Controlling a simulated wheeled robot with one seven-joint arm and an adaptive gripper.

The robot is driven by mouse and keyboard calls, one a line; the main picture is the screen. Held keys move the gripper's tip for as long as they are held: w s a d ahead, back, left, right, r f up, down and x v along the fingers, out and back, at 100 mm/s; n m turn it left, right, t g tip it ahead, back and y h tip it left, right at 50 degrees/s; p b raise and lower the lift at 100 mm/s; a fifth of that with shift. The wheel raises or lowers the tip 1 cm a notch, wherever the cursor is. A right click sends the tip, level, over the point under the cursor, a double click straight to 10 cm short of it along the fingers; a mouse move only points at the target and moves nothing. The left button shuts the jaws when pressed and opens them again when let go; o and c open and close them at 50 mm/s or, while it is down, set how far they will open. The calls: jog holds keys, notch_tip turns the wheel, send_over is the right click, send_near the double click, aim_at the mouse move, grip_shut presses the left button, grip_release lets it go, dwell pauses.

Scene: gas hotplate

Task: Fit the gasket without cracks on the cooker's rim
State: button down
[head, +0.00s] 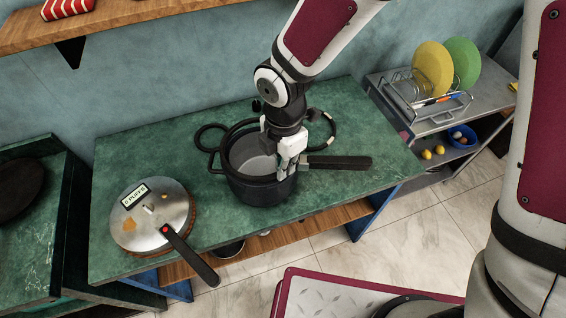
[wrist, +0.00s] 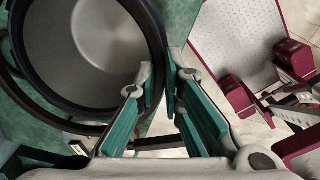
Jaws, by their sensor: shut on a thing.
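The cooker is a dark pot (head: 258,188) with a pale grey inside, on the green worktop; it fills the upper left of the wrist view (wrist: 95,50). My gripper (head: 283,172) is over its right side, fingers down at the rim. In the wrist view the fingertips (wrist: 164,76) straddle a black band, which appears to be a black gasket (wrist: 154,35) along the rim; whether it is seated is unclear. A plain-looking black ring (head: 198,131) lies behind the pot to the left. Another black ring (head: 333,129) with pale marks lies behind to the right.
A round metal lid (head: 150,222) with a label and black handle lies at the left of the green worktop (head: 120,165). The pot's long handle (head: 340,162) points right. A dish rack (head: 430,100) stands on the grey shelf at the right. The worktop's front edge is near the pot.

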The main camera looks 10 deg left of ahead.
jog(key=shift+f+b, duration=0.7)
jog(key=shift+f, duration=0.45)
dwell(0.6)
jog(key=c, duration=1.6)
grip_release()
jog(key=shift+c, duration=0.2)
notch_tip(320, 180, up, 12)
jog(key=shift+d, duration=0.1)
